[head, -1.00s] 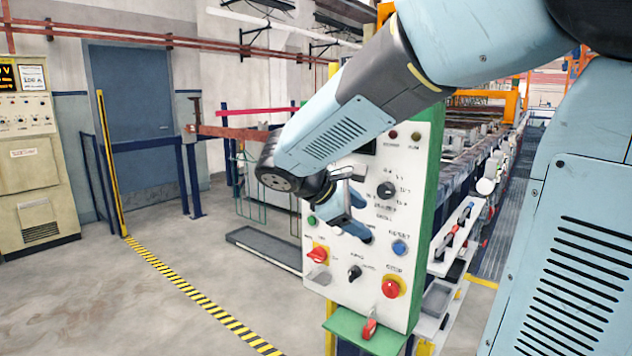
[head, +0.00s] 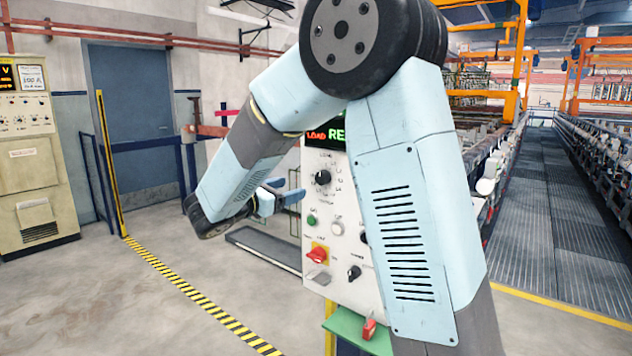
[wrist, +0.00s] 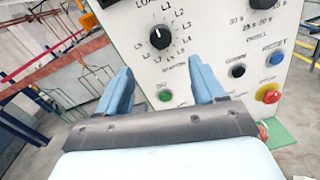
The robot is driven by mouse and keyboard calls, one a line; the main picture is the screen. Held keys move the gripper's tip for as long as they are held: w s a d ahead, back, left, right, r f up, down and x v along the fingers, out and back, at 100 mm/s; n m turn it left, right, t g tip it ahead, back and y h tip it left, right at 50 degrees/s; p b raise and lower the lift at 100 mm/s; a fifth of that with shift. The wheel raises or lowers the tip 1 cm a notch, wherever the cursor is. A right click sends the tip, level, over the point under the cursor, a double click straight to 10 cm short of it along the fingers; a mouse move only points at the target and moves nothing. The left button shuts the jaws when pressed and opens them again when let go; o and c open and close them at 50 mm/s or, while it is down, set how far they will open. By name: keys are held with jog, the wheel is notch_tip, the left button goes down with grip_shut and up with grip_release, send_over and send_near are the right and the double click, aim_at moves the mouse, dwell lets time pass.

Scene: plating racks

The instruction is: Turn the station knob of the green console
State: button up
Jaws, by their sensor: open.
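The green console (head: 358,332) has a white front panel with a green lower shelf. Its station knob (head: 322,178) is a round black dial with a white pointer mark, ringed by printed position labels. In the wrist view the knob (wrist: 160,37) shows clearly, beyond and roughly between the fingertips, its pointer towards the upper left. My gripper (head: 284,191) is just left of the panel in the head view, fingers towards it. In the wrist view my gripper (wrist: 160,75) is open and empty, with both blue fingers apart from the knob. My arm hides the panel's right part in the head view.
In the wrist view a red mushroom button (wrist: 268,94) is at right.

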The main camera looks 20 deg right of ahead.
aim_at(319, 179)
jog(key=x, duration=1.1)
jog(key=shift+d, duration=0.1)
jog(key=c, duration=1.1)
